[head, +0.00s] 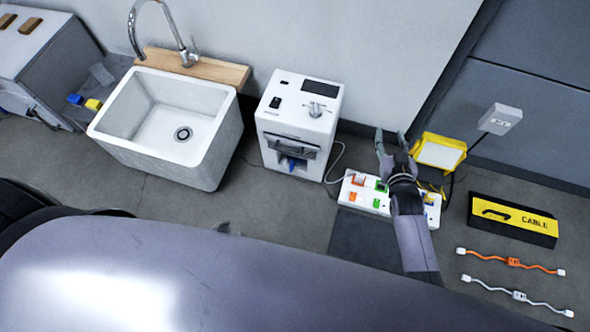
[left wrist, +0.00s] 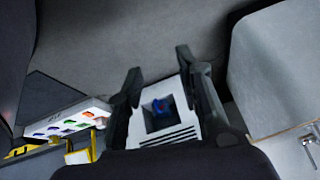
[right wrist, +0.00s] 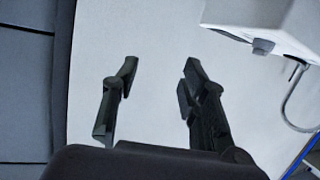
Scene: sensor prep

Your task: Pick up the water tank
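A white machine (head: 272,125) stands on the floor beside the sink. Its front has a dark recess with a blue piece (head: 292,163) inside. I cannot tell a separate water tank apart there. In the left wrist view the machine (left wrist: 180,138) shows between the spread fingers of my left gripper (left wrist: 155,72), recess and blue piece (left wrist: 160,106) included. Contact is not clear.
A white sink (head: 210,160) stands left of the machine. A white socket board (head: 348,190) lies right, beside a yellow lamp (head: 440,152). A black-yellow cable box (head: 515,222), an orange cable (head: 513,262) and a white cable (head: 520,296) are far right.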

